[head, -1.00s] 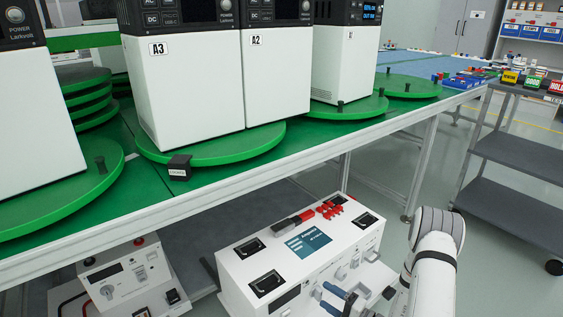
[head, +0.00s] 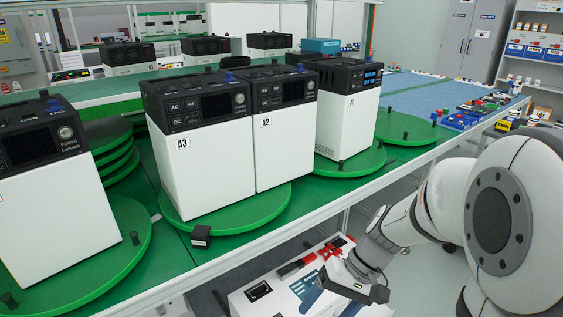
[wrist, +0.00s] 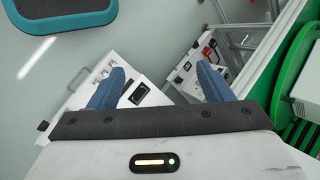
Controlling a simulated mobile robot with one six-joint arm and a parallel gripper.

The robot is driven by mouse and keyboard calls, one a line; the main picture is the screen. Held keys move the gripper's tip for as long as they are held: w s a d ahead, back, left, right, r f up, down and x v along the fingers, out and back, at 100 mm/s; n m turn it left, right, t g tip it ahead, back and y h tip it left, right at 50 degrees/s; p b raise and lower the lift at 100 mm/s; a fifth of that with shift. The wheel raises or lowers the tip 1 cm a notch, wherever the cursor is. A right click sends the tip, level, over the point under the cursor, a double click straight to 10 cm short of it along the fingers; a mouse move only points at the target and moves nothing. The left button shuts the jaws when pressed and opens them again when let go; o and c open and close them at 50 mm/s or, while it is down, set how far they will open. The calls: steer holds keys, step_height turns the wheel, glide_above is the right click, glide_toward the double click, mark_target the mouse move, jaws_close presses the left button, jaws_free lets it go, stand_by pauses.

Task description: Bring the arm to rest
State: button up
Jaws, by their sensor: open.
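My arm reaches in from the right in the head view, bent, with the hand low in front of the green bench's front edge. My gripper (wrist: 160,88) shows in the wrist view as two blue fingers set wide apart, with nothing between them but floor and equipment beyond. In the head view, the gripper's dark body (head: 352,287) is above a white instrument case (head: 250,306) below the bench; its fingers are mostly hidden there. I cannot tell how much clearance it has from that case.
White instruments A3 (head: 205,175) and A2 (head: 285,150) stand on a green turntable (head: 235,217). Another instrument (head: 347,125) stands on a turntable further right. The bench's pale front rail (head: 290,222) runs close to my arm. Open floor is visible in the wrist view (wrist: 30,100).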

steer(key=s+d+r+t+h+p, duration=0.2)
steer(key=d+r+h+p, duration=0.1)
steer(key=r, duration=0.5)
steer(key=s+d+r+t+h+p, duration=0.2)
steer(key=r+p, duration=0.3)
steer(key=r, duration=0.4)
steer(key=shift+d+t+h, duration=0.45)
steer(key=shift+t+h, duration=0.05)
steer(key=shift+h, duration=0.1)
